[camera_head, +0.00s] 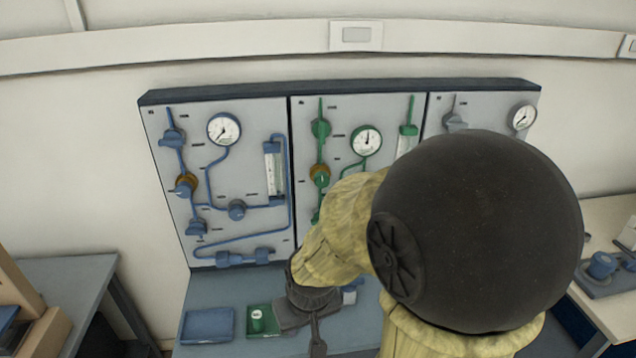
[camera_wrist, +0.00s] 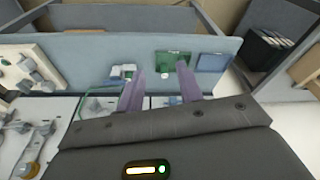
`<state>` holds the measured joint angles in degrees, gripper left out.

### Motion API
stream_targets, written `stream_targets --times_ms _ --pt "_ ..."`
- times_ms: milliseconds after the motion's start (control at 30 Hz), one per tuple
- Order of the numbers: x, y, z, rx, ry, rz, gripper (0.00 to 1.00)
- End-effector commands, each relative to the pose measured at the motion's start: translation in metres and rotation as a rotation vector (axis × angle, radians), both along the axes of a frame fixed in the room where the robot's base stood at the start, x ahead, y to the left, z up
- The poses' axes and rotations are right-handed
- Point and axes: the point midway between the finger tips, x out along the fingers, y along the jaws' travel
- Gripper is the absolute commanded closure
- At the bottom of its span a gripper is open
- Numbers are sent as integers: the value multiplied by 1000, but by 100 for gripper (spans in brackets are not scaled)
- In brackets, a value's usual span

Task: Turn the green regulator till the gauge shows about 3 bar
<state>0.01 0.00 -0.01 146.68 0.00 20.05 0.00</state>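In the head view the green-piped middle panel (camera_head: 305,215) carries the green regulator (camera_head: 320,176), a green knob on a brass-coloured body, partly above my arm. The green line's round gauge (camera_head: 367,140) is up and to its right. Its needle points roughly upward; the scale is too small to read. My arm hides the lower right of this panel. My gripper (camera_head: 303,318) is low in front of the bench, below and apart from the regulator. In the wrist view the two fingers of my gripper (camera_wrist: 161,88) stand apart with nothing held between them.
A blue-piped panel (camera_head: 270,110) is at left and a grey-piped panel (camera_head: 438,120) at right. Side tables stand left and right.

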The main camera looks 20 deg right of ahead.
Motion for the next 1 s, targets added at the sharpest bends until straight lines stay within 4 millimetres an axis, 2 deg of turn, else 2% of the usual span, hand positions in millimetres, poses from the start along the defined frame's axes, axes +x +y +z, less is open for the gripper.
stream_targets --times_ms 33,133,167,267,467,700,800,1000 --pt "0 0 0 0 0 0 58" --pt "3 -1 0 0 -9 -2 38" --pt "6 -1 0 0 -15 -4 37" --pt "21 -6 -1 -2 -55 -18 37" --pt "76 -30 -7 -37 -224 -63 37" --pt "140 -76 -11 -160 -473 -98 37" --pt "160 -96 -8 -231 -578 -96 37" --pt "188 -133 4 -398 -783 -52 37"
